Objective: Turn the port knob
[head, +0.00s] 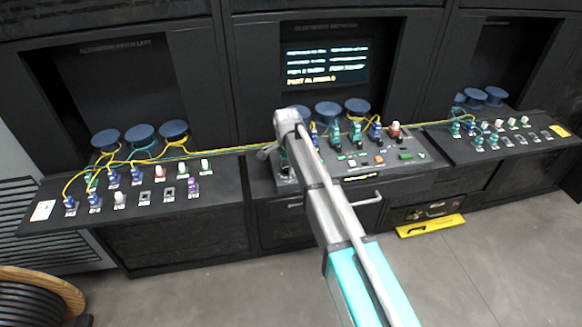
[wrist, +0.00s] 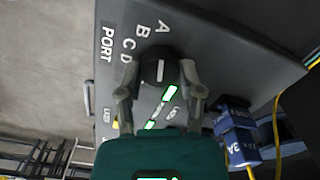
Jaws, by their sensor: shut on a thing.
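The port knob (wrist: 158,63) is a round black knob with a white line, on a dark panel in the wrist view. The letters A, B, C and D arc around it beside the word PORT (wrist: 107,43). The white line runs nearly upright in the picture, roughly in line with A. My gripper (wrist: 156,80) is shut on the knob, one grey finger on each side. In the head view my arm's end is at the left part of the middle console (head: 336,187), and the arm hides the knob there.
Green-lit indicators (wrist: 168,93) lie close to the knob. Blue connectors (wrist: 236,135) with a yellow cable stand to the right in the wrist view. A screen (head: 325,63) with text is above the middle console. A yellow tray (head: 430,226) lies below it.

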